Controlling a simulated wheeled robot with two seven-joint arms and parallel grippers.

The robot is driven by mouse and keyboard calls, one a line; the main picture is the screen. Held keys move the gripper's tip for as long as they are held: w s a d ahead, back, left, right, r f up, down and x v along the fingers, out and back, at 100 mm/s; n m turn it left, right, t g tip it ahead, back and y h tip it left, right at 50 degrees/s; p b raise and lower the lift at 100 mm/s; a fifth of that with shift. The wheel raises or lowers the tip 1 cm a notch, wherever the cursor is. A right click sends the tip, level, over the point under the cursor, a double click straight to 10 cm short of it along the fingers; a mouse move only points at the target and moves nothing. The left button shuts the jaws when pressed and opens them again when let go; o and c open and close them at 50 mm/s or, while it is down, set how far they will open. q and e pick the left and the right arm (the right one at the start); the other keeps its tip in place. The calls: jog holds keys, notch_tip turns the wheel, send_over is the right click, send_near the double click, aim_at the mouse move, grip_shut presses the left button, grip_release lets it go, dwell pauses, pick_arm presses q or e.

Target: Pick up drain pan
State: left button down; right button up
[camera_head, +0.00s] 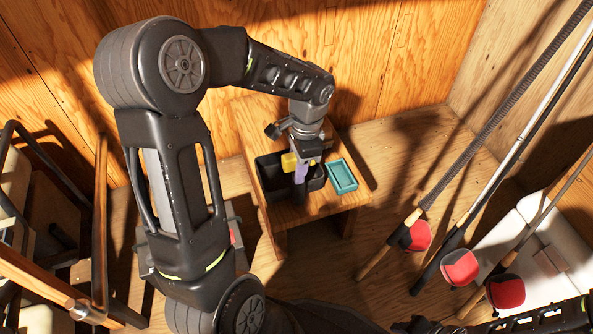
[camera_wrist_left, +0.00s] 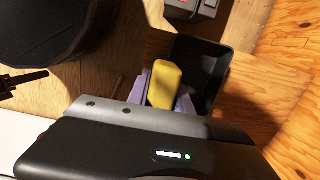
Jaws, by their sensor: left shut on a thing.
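A black open-topped pan (camera_head: 268,182), which looks like the drain pan, sits on a small wooden table. The pan also shows in the left wrist view (camera_wrist_left: 222,52), with its dark wall to the right of the yellow piece. My left gripper (camera_head: 300,172) points down over the pan, its pale lavender fingers shut on a yellow block (camera_wrist_left: 166,82). The block also shows in the head view (camera_head: 289,163). I cannot tell whether the block touches the pan. My right arm is partly in view at the lower right, its fingers unclear.
A teal tray (camera_head: 342,176) lies on the wooden table (camera_head: 284,216), just right of the pan. Several fishing rods with red parts lean at the right, near a pale box (camera_head: 540,255). Wooden walls stand close behind the table.

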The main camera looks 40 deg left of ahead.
aim_at(290, 161)
pick_arm(q)
notch_tip(290, 161, up, 7)
jog(key=shift+r+p, duration=0.2)
jog(key=shift+p, duration=1)
